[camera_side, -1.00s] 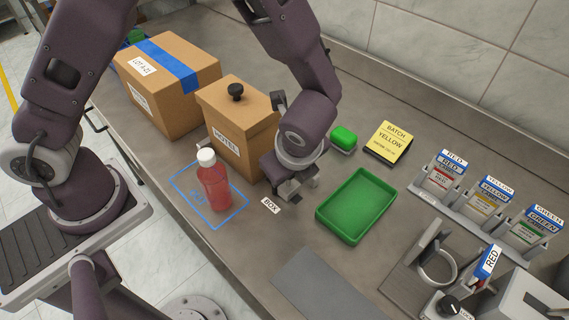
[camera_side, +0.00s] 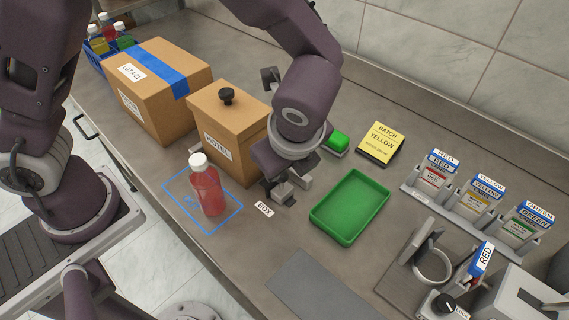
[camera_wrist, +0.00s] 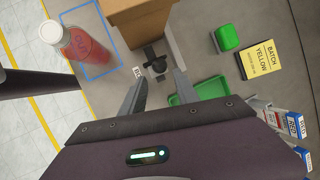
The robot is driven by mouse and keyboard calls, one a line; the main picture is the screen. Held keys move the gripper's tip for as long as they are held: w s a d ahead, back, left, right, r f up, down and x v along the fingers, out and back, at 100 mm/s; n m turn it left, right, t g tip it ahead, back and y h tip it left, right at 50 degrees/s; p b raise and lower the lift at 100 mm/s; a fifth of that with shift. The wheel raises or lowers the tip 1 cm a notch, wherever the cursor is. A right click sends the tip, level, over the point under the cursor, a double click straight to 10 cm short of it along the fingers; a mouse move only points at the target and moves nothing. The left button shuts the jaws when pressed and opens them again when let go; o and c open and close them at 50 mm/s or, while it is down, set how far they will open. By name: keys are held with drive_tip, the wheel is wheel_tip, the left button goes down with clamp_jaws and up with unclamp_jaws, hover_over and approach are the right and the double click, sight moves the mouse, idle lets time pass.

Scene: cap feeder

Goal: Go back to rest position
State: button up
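My gripper (camera_side: 287,190) hangs above the counter between the carton with a black knob and the green tray. In the wrist view my gripper (camera_wrist: 160,90) has its two fingers spread wide apart, with nothing held between them. A small dark fitting (camera_wrist: 155,64) shows beyond the fingers, beside the carton; I cannot tell what it is. The red bottle (camera_side: 208,188) with a white cap stands upright inside a blue outlined square, left of my gripper and apart from it. It also shows in the wrist view (camera_wrist: 85,48).
The knobbed carton (camera_side: 228,140) stands close to the left of my arm. A taped carton (camera_side: 155,105), a green tray (camera_side: 349,208), a yellow batch card (camera_side: 381,142), a label rack (camera_side: 470,210) and a ring holder (camera_side: 432,262) surround the area.

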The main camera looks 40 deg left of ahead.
drive_tip(key=s+a+r+n, duration=0.1)
drive_tip(key=a+r+n, duration=0.35)
drive_tip(key=r, duration=0.25)
drive_tip(key=s+a+r+n+t+h, duration=0.1)
drive_tip(key=s+a+r+n+h, duration=0.1)
drive_tip(key=s+a+r+n, duration=0.2)
drive_tip(key=s+a+r+n+t+h, duration=0.1)
drive_tip(key=s+a+r+n, duration=0.4)
drive_tip(key=s+n, duration=0.5)
drive_tip(key=shift+a+n+t+h, duration=0.2)
drive_tip(key=shift+n+t+h, duration=0.1)
drive_tip(key=shift+n+h, duration=0.3)
drive_tip(key=shift+s, duration=0.1)
